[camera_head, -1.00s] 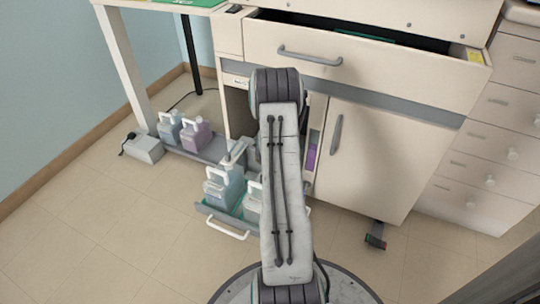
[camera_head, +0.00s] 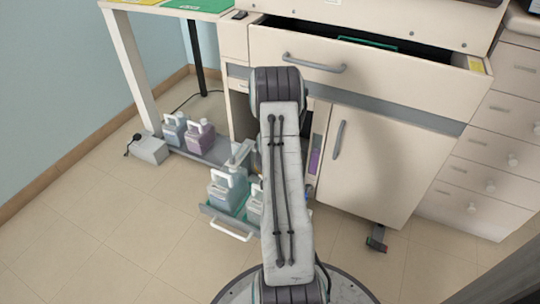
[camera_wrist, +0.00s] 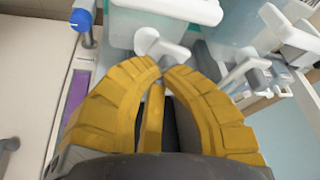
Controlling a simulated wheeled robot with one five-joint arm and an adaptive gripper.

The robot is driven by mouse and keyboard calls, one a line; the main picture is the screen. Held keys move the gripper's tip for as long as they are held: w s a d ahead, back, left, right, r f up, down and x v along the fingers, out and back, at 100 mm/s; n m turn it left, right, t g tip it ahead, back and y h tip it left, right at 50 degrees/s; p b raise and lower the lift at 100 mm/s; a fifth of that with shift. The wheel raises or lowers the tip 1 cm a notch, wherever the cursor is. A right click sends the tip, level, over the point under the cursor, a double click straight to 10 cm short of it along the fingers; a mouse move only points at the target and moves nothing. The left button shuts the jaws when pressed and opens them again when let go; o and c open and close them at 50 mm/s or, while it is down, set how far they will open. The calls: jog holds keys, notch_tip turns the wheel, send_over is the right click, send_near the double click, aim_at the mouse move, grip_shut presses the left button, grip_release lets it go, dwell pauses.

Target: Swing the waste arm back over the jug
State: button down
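A bluish jug (camera_head: 226,190) with a white cap and handle stands in a pulled-out tray (camera_head: 212,211) under the cabinet. A second jug (camera_head: 254,207) beside it is mostly hidden by my arm. A light grey bar, which looks like the waste arm (camera_head: 241,153), shows just above the first jug. My gripper (camera_wrist: 163,70) is hidden behind my arm in the head view. In the wrist view its yellow fingers curve together with tips nearly meeting. A whitish rounded part (camera_wrist: 158,46) lies just beyond the tips; I cannot tell whether they touch it.
A blue-grey jug (camera_head: 174,130) and a purple jug (camera_head: 200,136) stand on a low shelf at left. A drawer (camera_head: 370,72) hangs open above; the cabinet door (camera_head: 365,165) is at right. A blue knob (camera_wrist: 82,20) is left of my fingers.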

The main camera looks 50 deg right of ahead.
jog(key=shift+d+r+p, duration=0.25)
jog(key=shift+r+p, duration=0.45)
jog(key=shift+r, duration=0.65)
jog(key=shift+d+r+p, duration=0.2)
jog(key=shift+r+p, duration=0.5)
jog(key=shift+r, duration=0.6)
